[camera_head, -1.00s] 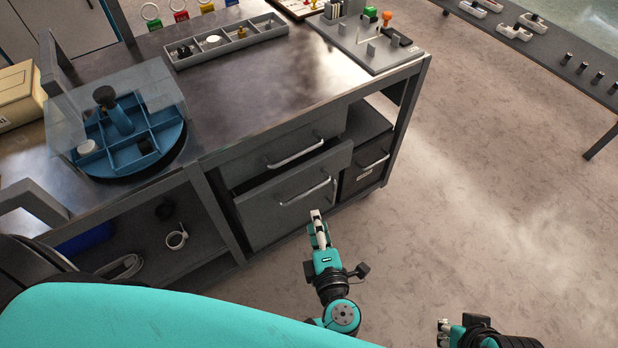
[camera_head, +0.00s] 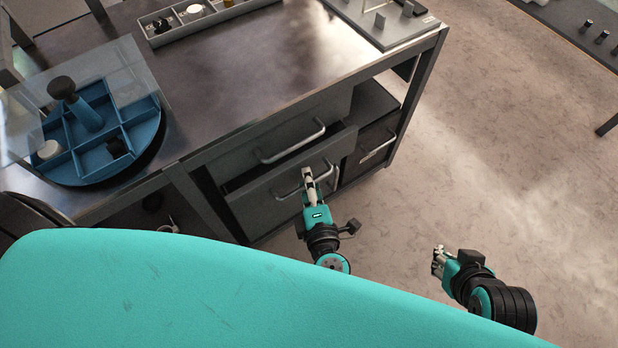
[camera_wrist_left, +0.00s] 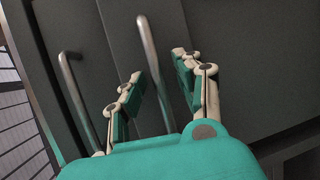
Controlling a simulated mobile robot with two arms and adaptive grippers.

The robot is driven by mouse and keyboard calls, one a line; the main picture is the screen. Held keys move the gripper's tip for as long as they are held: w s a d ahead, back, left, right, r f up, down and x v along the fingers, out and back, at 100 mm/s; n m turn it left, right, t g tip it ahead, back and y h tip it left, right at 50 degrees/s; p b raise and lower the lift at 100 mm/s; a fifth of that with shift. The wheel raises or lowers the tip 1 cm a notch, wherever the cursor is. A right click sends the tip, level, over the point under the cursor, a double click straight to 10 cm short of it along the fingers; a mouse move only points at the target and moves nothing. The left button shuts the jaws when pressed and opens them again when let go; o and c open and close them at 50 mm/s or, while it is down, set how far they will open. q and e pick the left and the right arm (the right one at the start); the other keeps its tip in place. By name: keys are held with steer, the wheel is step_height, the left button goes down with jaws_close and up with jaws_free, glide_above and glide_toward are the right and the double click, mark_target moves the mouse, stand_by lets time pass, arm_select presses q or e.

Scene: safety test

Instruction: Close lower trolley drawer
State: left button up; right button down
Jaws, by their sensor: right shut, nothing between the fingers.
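The lower trolley drawer (camera_head: 262,206) is grey and stands partly pulled out, with a dark gap along its top edge. Its bar handle (camera_head: 288,192) is partly covered by my left gripper (camera_head: 307,174). In the left wrist view my left gripper (camera_wrist_left: 157,70) is open, its two fingers apart before the drawer front. A metal handle bar (camera_wrist_left: 150,45) shows between the fingertips; I cannot tell whether they touch it. A second handle (camera_wrist_left: 72,90) is to the left. My right gripper (camera_head: 438,262) is shut and empty, over the floor at right.
The upper drawer handle (camera_head: 292,146) is just above the lower drawer. A darker drawer unit (camera_head: 368,150) is at its right. The trolley top (camera_head: 240,75) carries a blue divided round tray (camera_head: 95,135) and a grey compartment tray (camera_head: 205,18).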

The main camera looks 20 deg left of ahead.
mark_target(299, 173)
arm_select(q)
jaws_close()
arm_select(e)
steer(key=shift+r, duration=0.1)
stand_by(0.4)
